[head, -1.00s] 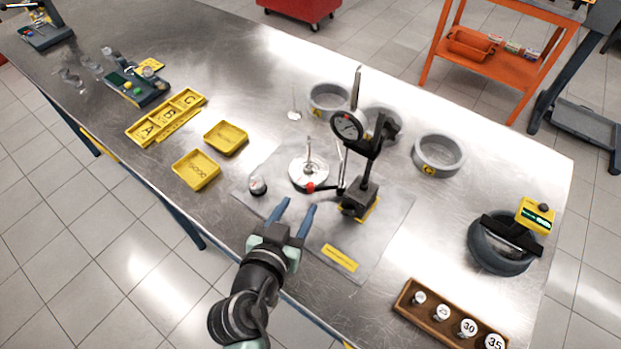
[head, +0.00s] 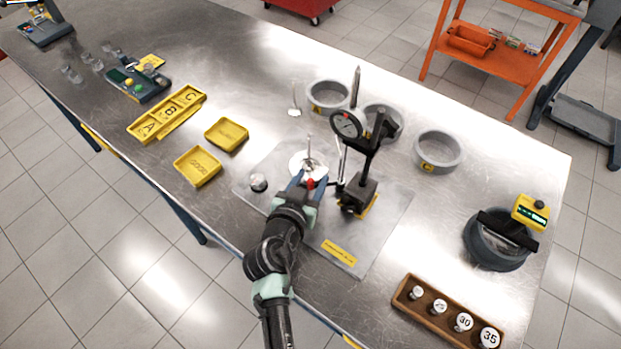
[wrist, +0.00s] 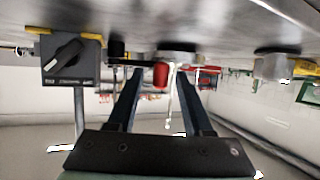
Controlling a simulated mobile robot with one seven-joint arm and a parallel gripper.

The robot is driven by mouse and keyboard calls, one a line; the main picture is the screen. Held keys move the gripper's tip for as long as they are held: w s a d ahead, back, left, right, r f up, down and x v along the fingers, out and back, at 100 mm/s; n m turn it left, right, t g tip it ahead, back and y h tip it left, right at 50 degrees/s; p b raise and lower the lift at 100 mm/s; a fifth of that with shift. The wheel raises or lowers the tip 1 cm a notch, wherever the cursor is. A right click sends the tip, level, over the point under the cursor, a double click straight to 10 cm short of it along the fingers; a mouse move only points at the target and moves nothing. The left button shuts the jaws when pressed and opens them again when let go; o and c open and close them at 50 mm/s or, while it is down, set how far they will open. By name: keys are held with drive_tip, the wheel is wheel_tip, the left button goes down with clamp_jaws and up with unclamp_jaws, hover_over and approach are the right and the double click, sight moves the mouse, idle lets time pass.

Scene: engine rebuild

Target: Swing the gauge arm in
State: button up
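The dial gauge (head: 346,124) sits on a black stand (head: 369,160) with a magnetic base (head: 357,195), which also shows in the wrist view (wrist: 72,62). A short dark arm with a red knob (head: 310,184) reaches left from the stand, in front of the round silver disc (head: 301,160) with its upright pin. My gripper (head: 308,182) is open, with its blue fingers on either side of the red knob. In the wrist view the red knob (wrist: 160,74) shows between the fingertips, with a visible gap to each. Part of the disc is hidden behind my gripper.
A small round part (head: 258,183) sits left of my gripper on the grey mat (head: 385,235). Grey rings (head: 438,152) stand behind the gauge. Yellow trays (head: 198,166) lie to the left, and a wooden weight rack (head: 408,301) is at front right.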

clamp_jaws()
idle(1.3)
